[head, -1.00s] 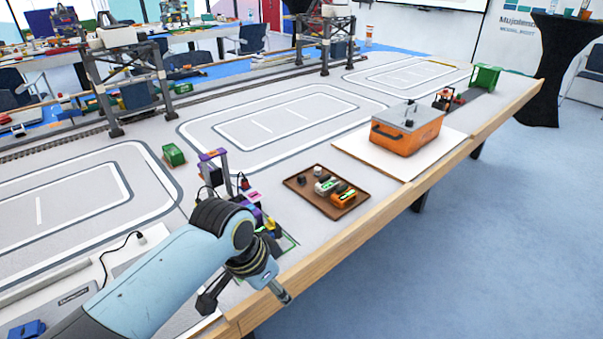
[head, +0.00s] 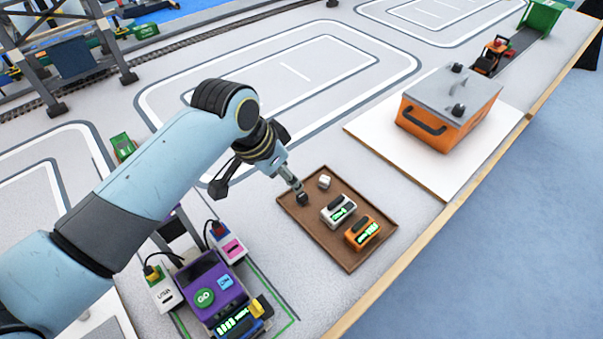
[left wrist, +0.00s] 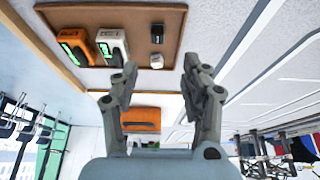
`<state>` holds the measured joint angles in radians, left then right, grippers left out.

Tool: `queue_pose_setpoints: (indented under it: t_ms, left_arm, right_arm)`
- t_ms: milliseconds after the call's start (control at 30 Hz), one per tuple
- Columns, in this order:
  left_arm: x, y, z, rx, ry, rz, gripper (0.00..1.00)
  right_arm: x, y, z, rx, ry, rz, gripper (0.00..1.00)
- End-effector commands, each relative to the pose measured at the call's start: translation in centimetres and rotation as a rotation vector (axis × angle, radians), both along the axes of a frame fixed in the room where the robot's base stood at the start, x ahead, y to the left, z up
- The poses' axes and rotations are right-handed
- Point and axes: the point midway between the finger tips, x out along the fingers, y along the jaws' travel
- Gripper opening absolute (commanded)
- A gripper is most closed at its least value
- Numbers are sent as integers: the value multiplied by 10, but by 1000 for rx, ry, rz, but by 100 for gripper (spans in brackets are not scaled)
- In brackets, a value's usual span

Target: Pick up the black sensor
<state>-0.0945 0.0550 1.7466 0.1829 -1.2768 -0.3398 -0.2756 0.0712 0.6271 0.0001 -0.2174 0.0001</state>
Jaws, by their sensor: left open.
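The black sensor (head: 303,199) is a small dark cube near the left corner of the brown tray (head: 349,262). It also shows in the left wrist view (left wrist: 157,33), past the fingertips and apart from them. My left gripper (head: 258,187) is open and empty, above the tray's left edge, one finger appearing just over the black sensor in the head view. In the left wrist view the open fingers (left wrist: 159,68) stand either side of a small white cube's line (left wrist: 157,61). My right gripper is not in view.
The white cube (head: 325,181), a white device (head: 339,210) and an orange device (head: 362,233) share the tray. A purple device (head: 208,284) stands front left. An orange case (head: 445,115) sits on a white board behind right. The table's edge runs along the right.

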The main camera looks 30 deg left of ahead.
Motion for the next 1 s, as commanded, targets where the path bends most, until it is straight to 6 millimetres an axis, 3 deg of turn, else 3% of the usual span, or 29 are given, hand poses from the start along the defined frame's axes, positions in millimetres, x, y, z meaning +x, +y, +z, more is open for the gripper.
queue_pose_setpoints:
  t_ms: [300,467,700,1000]
  left_arm:
    - [16,-6,-45,-1,2,1,46]
    - [21,-8,-56,0,2,0,46]
    - [32,-13,-90,-1,1,0,46]
    - [34,-14,-96,0,0,-1,46]
  right_arm:
    - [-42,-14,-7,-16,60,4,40]
    - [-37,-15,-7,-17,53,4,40]
    - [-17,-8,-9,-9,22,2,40]
    - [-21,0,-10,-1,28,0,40]
